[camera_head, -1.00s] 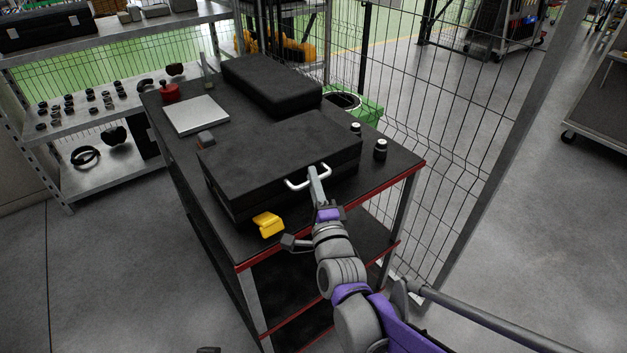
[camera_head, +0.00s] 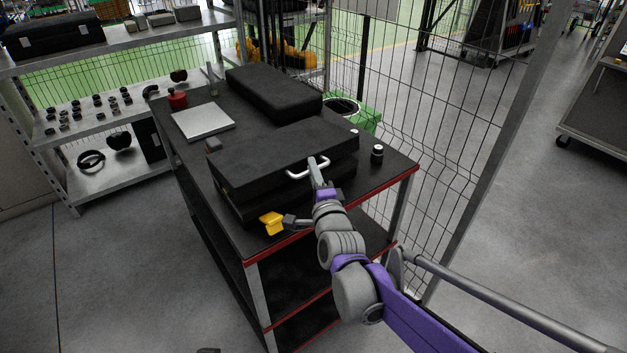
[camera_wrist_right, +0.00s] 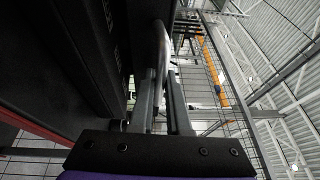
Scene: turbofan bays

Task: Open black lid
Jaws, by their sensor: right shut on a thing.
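The black lid (camera_head: 275,152) tops a black case (camera_head: 243,208) on the cart. Its front edge is tilted up a little, with the case body showing below. A pale metal handle (camera_head: 293,175) is on the lid's front. My right gripper (camera_head: 314,172) is shut on this handle. In the right wrist view the handle (camera_wrist_right: 161,45) runs between the fingers of my right gripper (camera_wrist_right: 162,85), beside the dark case front. The lid's inside is hidden. My left gripper is not in view.
The dark cart top (camera_head: 395,172) has a red edge. A yellow piece (camera_head: 271,222) is at the case's front. A second black case (camera_head: 272,92), a silver plate (camera_head: 202,121) and a small bottle (camera_head: 377,154) stand around it. A wire fence (camera_head: 450,150) is close on the right.

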